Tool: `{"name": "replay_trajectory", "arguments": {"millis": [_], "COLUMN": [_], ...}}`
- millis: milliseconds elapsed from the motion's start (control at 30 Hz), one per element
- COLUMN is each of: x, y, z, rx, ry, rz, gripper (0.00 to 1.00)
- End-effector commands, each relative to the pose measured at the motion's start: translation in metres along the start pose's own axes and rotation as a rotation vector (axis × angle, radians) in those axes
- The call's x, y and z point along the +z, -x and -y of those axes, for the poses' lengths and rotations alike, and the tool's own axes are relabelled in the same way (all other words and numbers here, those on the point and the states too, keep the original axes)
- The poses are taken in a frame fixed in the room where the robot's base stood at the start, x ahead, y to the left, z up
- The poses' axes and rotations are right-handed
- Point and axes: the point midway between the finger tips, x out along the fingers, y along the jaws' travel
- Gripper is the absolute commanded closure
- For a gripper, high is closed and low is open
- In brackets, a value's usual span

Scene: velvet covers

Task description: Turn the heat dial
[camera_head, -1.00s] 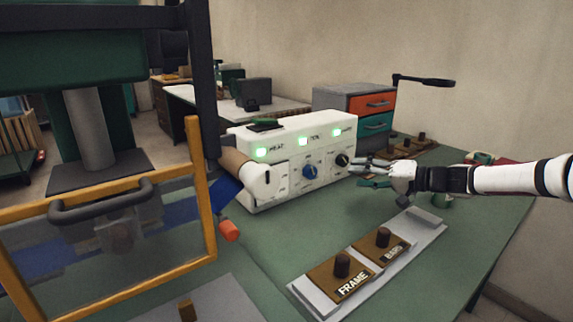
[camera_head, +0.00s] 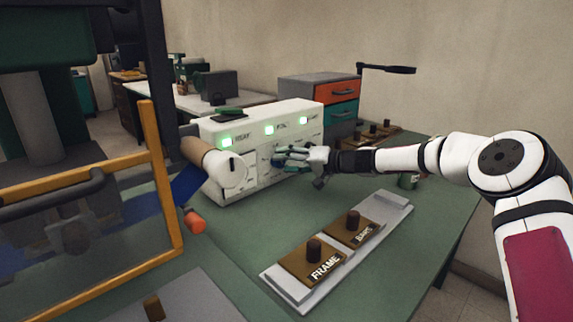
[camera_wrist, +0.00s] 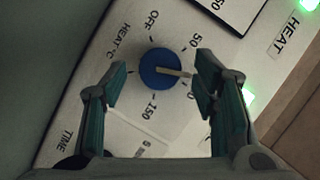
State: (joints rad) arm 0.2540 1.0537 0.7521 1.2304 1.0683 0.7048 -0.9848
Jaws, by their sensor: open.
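The heat dial (camera_wrist: 158,66) is a round blue knob with a pale pointer, on the panel of a white control box (camera_head: 238,182). Its printed scale reads OFF, 50 and 150, with one mark partly hidden by a finger. The pointer faces right in the wrist view, below the 50. My gripper (camera_wrist: 160,63) is open, with one finger on each side of the dial. I cannot tell whether either finger touches it. In the head view my gripper (camera_head: 288,157) is at the box front and mostly hides the dial.
A dark knob (camera_wrist: 72,166) marked TIME is partly in view. Green lights (camera_head: 225,140) glow along the box. A roll (camera_head: 205,155) and a yellow frame (camera_head: 160,180) stand to the left. FRAME and BASE plates (camera_head: 312,266) lie in front on a grey strip.

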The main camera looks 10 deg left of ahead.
Motion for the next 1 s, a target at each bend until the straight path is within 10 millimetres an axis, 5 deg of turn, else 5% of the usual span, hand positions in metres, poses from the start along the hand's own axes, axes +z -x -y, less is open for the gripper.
{"name": "replay_trajectory", "arguments": {"millis": [333, 567, 1000], "x": [0.0001, 0.0001, 0.0006], "y": [-0.0037, -0.0035, -0.0034], "z": [-0.0002, -0.0002, -0.0034], "rx": [0.000, 0.001, -0.030], "ry": [-0.001, -0.001, -0.079], "rz": [0.000, 0.000, -0.001], "gripper": [0.46, 0.94, 0.94]}}
